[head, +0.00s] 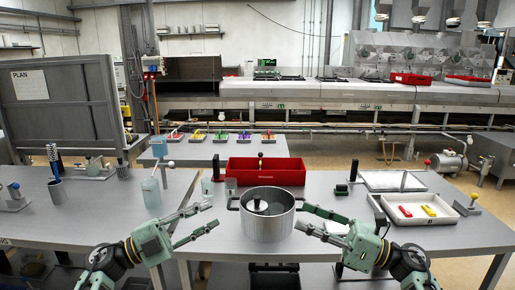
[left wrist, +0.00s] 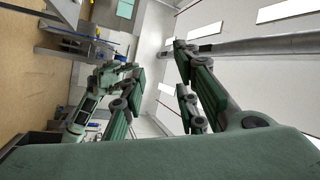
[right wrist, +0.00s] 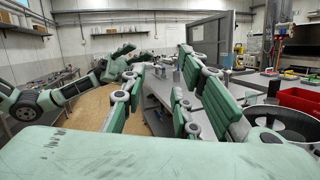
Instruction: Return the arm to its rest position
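My left gripper (head: 214,214) is over the front of the middle table, left of the pot, fingers spread and empty. In the left wrist view its fingers (left wrist: 160,66) are apart with nothing between them. My right gripper (head: 300,216) is right of the pot, pointing left, fingers spread. Its upper fingertip lies close to the pot's right handle in the head view; I cannot tell whether they touch. The right wrist view shows its fingers (right wrist: 160,72) apart and empty. The metal pot (head: 268,224) stands upright on the table with a small item inside, only partly visible.
A red bin (head: 257,176) stands behind the pot. A white tray (head: 434,218) with red and yellow items lies to the right. The table's front edge is near both arms.

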